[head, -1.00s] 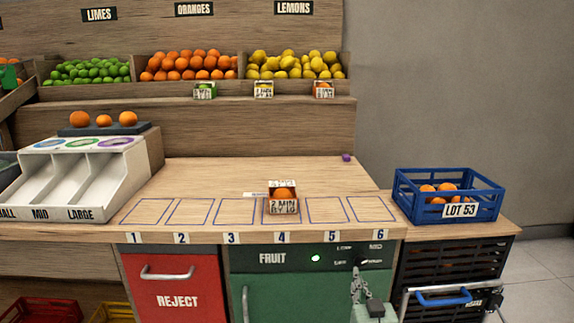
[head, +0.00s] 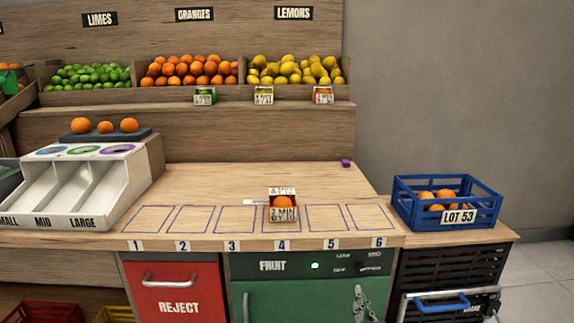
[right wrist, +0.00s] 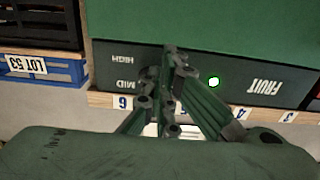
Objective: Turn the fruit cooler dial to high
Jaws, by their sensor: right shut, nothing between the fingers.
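In the right wrist view, the panel (right wrist: 235,75) is upside down, with MID and HIGH readable at left. My right gripper (head: 360,293) is shut and empty, low in front of the cooler's right side. In the right wrist view its fingertips (right wrist: 172,60) overlap the dial area and hide much of it. Contact and the dial's setting cannot be told. My left gripper is not in view.
The counter edge (head: 200,242) overhangs the panel. A red REJECT bin (head: 175,285) is left of the cooler. A blue LOT 53 crate (head: 480,215) and dark crates (head: 450,265) are to the right. A small box with an orange (head: 283,212) stands on slot 4.

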